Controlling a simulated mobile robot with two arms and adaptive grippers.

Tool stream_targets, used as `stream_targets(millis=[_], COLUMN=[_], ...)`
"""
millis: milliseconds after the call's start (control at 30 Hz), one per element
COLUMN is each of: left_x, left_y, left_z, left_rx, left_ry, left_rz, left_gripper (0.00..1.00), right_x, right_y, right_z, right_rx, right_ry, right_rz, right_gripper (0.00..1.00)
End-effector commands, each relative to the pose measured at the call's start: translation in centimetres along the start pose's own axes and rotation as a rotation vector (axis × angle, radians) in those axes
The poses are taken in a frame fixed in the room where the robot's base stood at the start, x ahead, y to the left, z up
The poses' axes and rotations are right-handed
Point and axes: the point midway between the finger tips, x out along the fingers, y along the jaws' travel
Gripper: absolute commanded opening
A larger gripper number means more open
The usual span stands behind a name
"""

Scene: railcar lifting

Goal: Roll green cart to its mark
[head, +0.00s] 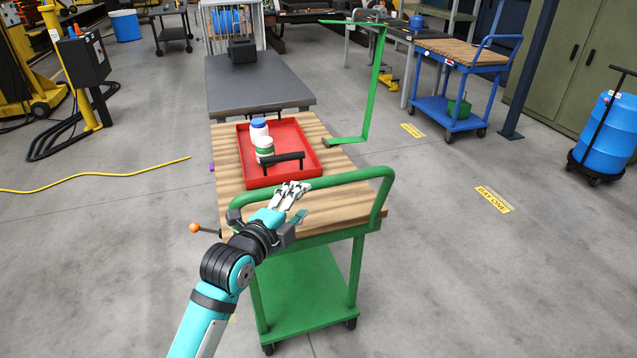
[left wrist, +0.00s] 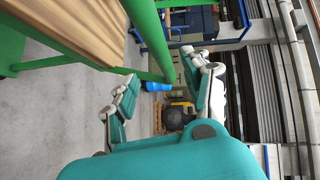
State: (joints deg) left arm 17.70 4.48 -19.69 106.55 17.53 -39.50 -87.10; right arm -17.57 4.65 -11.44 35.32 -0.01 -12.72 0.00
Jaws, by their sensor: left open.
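The green cart (head: 305,290) stands in front of me. It has a wooden top (head: 345,208), a green push handle (head: 340,175) on its near side and black wheels. My left gripper (head: 290,200) is at the left part of the handle. In the left wrist view, my left gripper (left wrist: 160,88) has its fingers spread, with the green handle bar (left wrist: 152,40) passing between them; I cannot tell whether they touch it. Yellow floor labels lie to the right: a near one (head: 493,200) reading "BAY ONE" and a farther one (head: 412,130). My right gripper is out of view.
A red tray (head: 312,140) with bottles (head: 262,145) sits on the cart. A grey table (head: 255,85) stands just beyond it. A blue cart (head: 455,105) stands at back right and a blue drum (head: 608,135) at far right. A yellow cable (head: 100,182) lies left.

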Motion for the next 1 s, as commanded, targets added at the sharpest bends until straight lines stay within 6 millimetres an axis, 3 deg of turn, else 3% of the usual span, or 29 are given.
stream_targets(millis=[200,433,633,933,1000], left_x=[4.7,8.2,9.5,9.7,9.7], left_y=[-0.1,0.0,0.0,0.0,0.0], left_z=[-0.1,0.0,0.0,0.0,0.0], left_rx=[-0.003,-0.002,-0.001,-0.001,-0.001], left_ry=[0.001,0.000,0.000,0.000,0.000], left_rz=[0.000,0.000,0.000,-0.001,0.000], left_gripper=[0.49,0.49,0.49,0.49,0.42], right_x=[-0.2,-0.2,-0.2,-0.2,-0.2], right_y=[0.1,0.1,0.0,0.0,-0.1], right_z=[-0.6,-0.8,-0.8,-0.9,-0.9], right_rx=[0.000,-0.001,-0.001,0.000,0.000], right_ry=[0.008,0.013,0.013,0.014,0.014], right_rz=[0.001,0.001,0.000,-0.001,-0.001], right_gripper=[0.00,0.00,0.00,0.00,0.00])
